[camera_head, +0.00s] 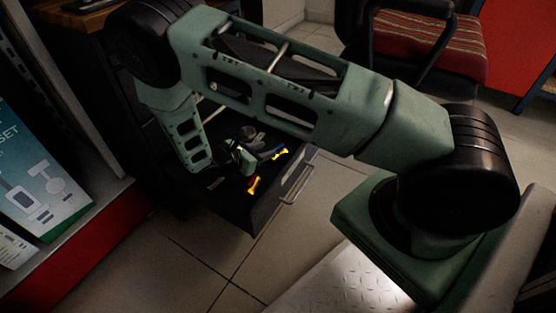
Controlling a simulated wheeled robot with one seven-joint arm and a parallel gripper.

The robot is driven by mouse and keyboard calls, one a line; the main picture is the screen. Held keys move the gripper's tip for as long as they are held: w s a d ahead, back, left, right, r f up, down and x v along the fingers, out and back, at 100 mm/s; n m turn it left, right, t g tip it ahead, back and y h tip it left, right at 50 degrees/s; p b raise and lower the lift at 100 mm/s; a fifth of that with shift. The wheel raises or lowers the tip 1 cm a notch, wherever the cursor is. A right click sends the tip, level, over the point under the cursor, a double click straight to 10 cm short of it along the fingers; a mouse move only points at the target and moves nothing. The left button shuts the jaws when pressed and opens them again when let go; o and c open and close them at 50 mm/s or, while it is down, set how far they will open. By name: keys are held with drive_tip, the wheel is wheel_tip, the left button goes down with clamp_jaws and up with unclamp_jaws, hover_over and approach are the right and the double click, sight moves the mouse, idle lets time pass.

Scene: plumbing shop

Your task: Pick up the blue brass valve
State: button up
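The blue brass valve (271,154) appears to be the small blue and bright yellow piece inside the open dark drawer (255,213), toward its right side. My gripper (243,165) is low in the drawer, just left of the blue and yellow piece. A small gap seems to lie between them, but contact cannot be told. The gripper's fingers are small and dark here, so whether they are open or shut is unclear.
A red and yellow piece (253,185) lies nearer the drawer front, close to my gripper. Grey parts (250,134) lie at the back. The drawer's front has a metal handle (297,187). A striped chair (430,42) stands behind; a shelf with boxes (38,175) is at left.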

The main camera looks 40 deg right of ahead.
sight(276, 148)
drive_tip(key=b+x, duration=0.2)
drive_tip(key=x, duration=0.1)
drive_tip(key=b+x, duration=0.2)
drive_tip(key=shift+s+a+f, duration=0.1)
drive_tip(key=shift+s+f, duration=0.1)
drive_tip(key=shift+s, duration=0.1)
drive_tip(key=shift+d, duration=0.45)
clamp_jaws()
